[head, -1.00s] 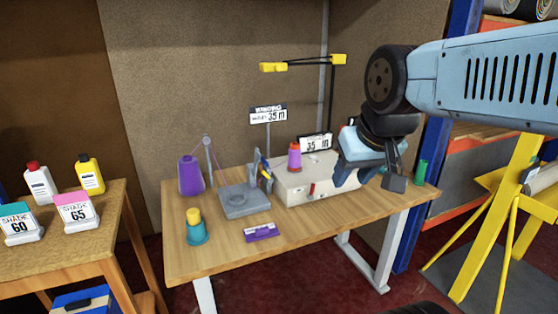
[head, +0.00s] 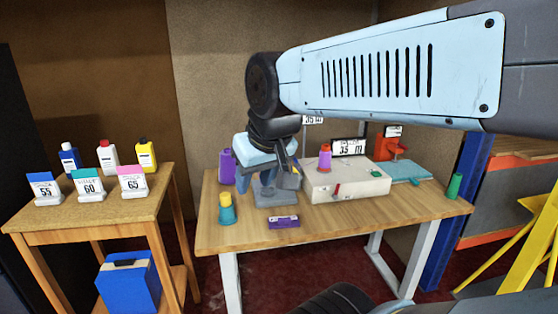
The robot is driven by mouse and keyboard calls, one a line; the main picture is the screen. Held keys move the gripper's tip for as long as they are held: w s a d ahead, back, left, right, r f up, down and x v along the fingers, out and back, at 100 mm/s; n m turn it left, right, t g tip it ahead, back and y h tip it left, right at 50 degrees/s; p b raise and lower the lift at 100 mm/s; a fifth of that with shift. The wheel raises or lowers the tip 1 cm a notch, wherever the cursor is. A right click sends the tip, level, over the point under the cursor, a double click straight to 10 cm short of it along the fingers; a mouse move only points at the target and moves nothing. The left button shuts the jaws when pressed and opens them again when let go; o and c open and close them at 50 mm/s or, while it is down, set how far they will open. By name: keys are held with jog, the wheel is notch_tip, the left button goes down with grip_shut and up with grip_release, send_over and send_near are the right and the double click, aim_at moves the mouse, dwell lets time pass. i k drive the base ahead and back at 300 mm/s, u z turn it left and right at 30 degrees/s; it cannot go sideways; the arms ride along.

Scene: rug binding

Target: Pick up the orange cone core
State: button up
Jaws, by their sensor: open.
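A small cone (head: 325,157) with an orange-red top and base and a purple band around its middle stands upright on the white box-shaped machine (head: 345,185); its orange parts look like the cone core. My gripper (head: 266,182) is open and points down over the grey stand (head: 275,197) on the table. It is to the left of the orange cone in the picture and apart from it. The gripper hides part of the grey stand and the rod beside it. Nothing shows between its fingers.
A side table (head: 90,221) holds bottles and shade cards.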

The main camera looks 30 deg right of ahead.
aim_at(324, 163)
jog(key=u, duration=0.05)
jog(key=i, duration=0.2)
jog(key=u, duration=2.05)
jog(key=k, duration=2.2)
jog(key=z, duration=1.65)
jog(key=i, duration=0.3)
jog(key=z, duration=0.1)
